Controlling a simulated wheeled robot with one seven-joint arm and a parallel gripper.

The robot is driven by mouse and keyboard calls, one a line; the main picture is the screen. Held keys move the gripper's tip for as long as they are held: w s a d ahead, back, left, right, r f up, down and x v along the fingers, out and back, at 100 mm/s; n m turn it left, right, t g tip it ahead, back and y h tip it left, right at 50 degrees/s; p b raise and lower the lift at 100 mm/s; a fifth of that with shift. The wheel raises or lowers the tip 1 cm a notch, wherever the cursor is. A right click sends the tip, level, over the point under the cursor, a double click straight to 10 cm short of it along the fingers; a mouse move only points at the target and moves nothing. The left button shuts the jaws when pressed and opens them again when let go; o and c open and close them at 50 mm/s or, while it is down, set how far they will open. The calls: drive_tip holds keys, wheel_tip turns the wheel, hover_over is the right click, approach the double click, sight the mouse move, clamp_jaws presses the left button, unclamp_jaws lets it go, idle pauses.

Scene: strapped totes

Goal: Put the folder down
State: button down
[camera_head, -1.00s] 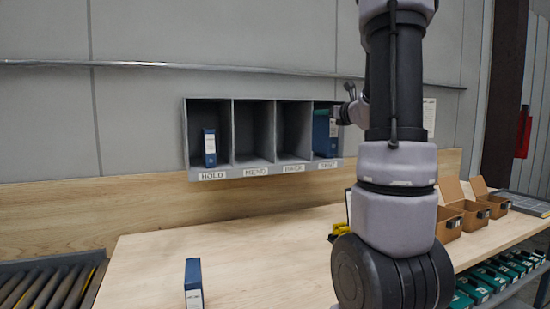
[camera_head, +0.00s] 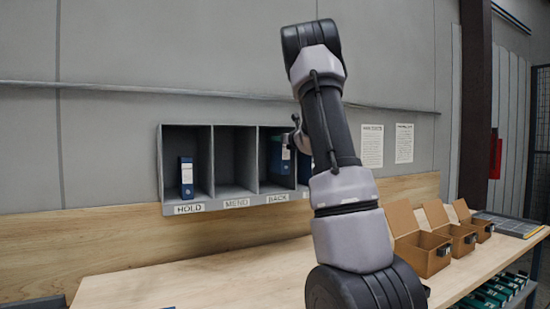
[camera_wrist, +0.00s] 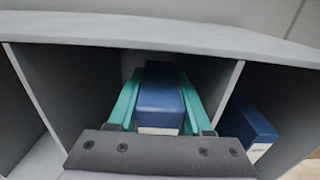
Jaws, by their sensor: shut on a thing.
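My gripper (camera_wrist: 159,76) has teal fingers, shut on both sides of a blue folder (camera_wrist: 160,97) with a pale label. In the wrist view the folder is between two dividers of the grey shelf unit (camera_wrist: 232,85). In the head view the held folder (camera_head: 279,157) shows at the BACK compartment, partly behind my wrist. I cannot tell whether its bottom touches the compartment floor. A second blue folder (camera_wrist: 249,130) stands in the compartment to the right, mostly hidden by my arm in the head view. Another blue folder (camera_head: 186,176) stands upright in HOLD.
The MEND compartment (camera_head: 234,160) is empty. Open cardboard boxes (camera_head: 424,250) stand along the right of the wooden bench (camera_head: 190,285). Dividers stand close on both sides of my gripper. Green-fronted items (camera_head: 490,294) sit below the bench.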

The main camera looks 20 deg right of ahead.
sight(275, 155)
drive_tip(key=w, duration=0.3)
drive_tip(key=shift+w+a, duration=0.1)
drive_tip(key=shift+w, duration=0.25)
wheel_tip(275, 155, down, 2)
drive_tip(key=shift+f, duration=0.15)
wheel_tip(275, 155, down, 4)
drive_tip(key=shift+w+f, duration=0.1)
drive_tip(key=shift+f, duration=0.1)
drive_tip(key=shift+w+f, duration=0.15)
drive_tip(key=shift+f, duration=0.05)
drive_tip(key=shift+r, duration=0.1)
drive_tip(key=shift+c, duration=1.6)
unclamp_jaws()
